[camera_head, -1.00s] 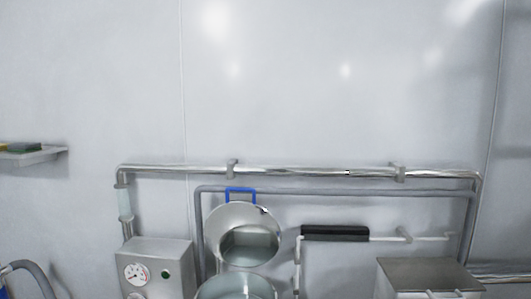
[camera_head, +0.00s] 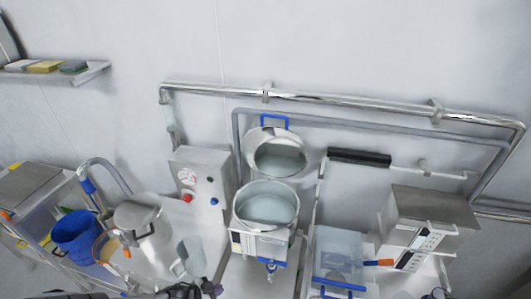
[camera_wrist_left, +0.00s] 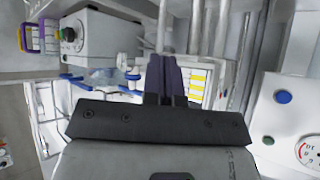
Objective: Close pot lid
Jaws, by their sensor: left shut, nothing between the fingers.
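The steel pot (camera_head: 245,222) stands open in a white housing in the middle of the head view. Its round lid (camera_head: 278,157) stands raised behind the pot, with its inner side facing me and a blue handle (camera_head: 275,122) at its top. My left gripper (camera_head: 190,290) shows only in part at the bottom edge of the head view, in front of the pot and to its left. In the left wrist view its dark fingers (camera_wrist_left: 165,65) are together, with nothing between them. My right gripper cannot be made out.
A control box (camera_head: 200,175) with a gauge and buttons stands left of the pot. A steel kettle (camera_head: 138,215), a jug (camera_head: 188,258) and a blue bucket (camera_head: 75,235) are further left. A clear blue-edged container (camera_head: 338,255) and a steel device (camera_head: 430,220) stand right. Pipes run along the wall.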

